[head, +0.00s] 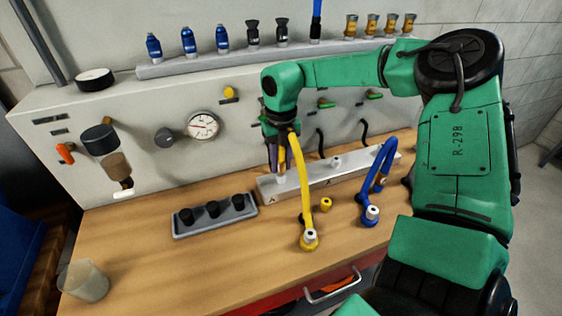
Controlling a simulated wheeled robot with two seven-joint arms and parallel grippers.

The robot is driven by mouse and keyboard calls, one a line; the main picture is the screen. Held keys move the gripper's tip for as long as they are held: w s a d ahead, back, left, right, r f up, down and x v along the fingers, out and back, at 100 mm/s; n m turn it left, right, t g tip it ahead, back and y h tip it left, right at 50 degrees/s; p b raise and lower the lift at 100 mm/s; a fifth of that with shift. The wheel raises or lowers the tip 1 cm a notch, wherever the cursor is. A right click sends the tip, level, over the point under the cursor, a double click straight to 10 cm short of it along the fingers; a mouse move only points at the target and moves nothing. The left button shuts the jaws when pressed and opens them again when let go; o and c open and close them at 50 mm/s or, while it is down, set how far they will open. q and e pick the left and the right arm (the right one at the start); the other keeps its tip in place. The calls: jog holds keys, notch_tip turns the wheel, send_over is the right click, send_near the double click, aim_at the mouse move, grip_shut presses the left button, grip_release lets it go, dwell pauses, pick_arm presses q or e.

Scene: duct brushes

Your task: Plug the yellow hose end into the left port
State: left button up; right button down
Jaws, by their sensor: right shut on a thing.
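My right gripper (278,168) is shut on the upper end of the yellow hose (299,172), above the left part of the pale port block (328,179). A whitish piece shows just under the fingertips at the block's top. I cannot tell whether it is part of the hose end or the left port, or whether the end is seated. The fingers hide most of the held end. From the gripper the hose arches down to a yellow fitting (309,240) with a white top on the table. My left gripper is not in view.
A blue hose (383,160) stands at the block's right. A small yellow piece (326,204) lies in front of the block. A grey tray (240,224) with black plugs is left of it. A clear cup (84,280) stands front left. The panel with a gauge (203,125) rises behind.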

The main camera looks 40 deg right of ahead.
jog(key=shift+f, duration=0.35)
jog(key=c, duration=0.5)
grip_release()
jog(key=shift+c, duration=0.2)
jog(key=shift+r, duration=0.15)
jog(key=shift+w+r+b, duration=0.1)
jog(key=shift+r+b, duration=0.2)
jog(key=shift+r, duration=0.05)
notch_tip(320, 180, up, 14)
jog(key=shift+f+b, duration=0.15)
jog(key=shift+b, duration=0.3)
